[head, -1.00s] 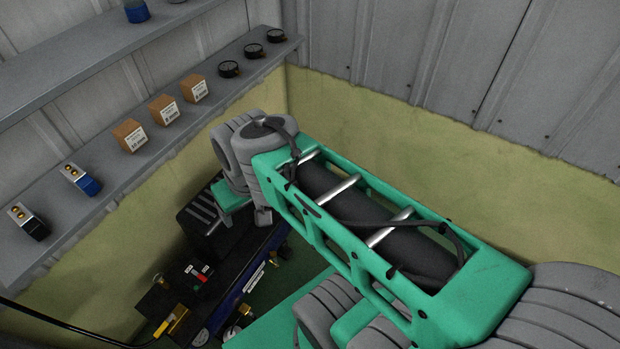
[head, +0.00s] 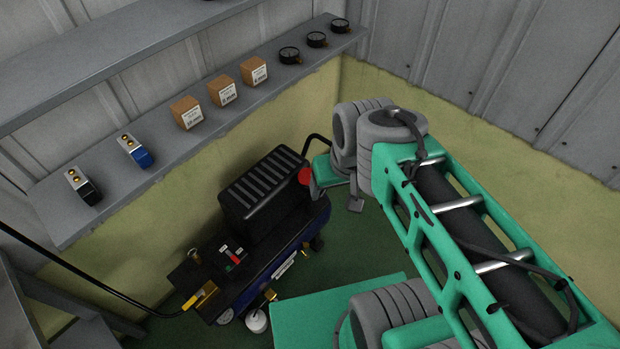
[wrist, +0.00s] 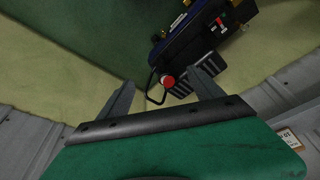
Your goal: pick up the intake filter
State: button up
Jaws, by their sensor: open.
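A black and blue compressor (head: 262,205) stands on the floor by the wall. A round red part (head: 305,176) at its right end may be the intake filter; I cannot tell for certain. In the wrist view the red part (wrist: 168,81) lies ahead, between the fingertips in the picture, beside a black curved pipe (wrist: 153,92). My gripper (wrist: 162,78) is open with nothing between its fingers. How far the fingers are from the red part is unclear. In the head view my arm's wheel-like joints hide part of the gripper, near the compressor's right end.
A lower shelf (head: 130,190) above the compressor holds two valve-like parts, three boxes (head: 222,92) and three gauges (head: 317,40). An upper shelf (head: 95,62) is above it. A black hose (head: 95,283) runs to the compressor's brass fitting. Walls stand close behind.

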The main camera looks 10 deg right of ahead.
aim_at(304, 176)
jog(key=u, duration=3.95)
jog(key=k, duration=1.2)
jog(key=z, duration=0.65)
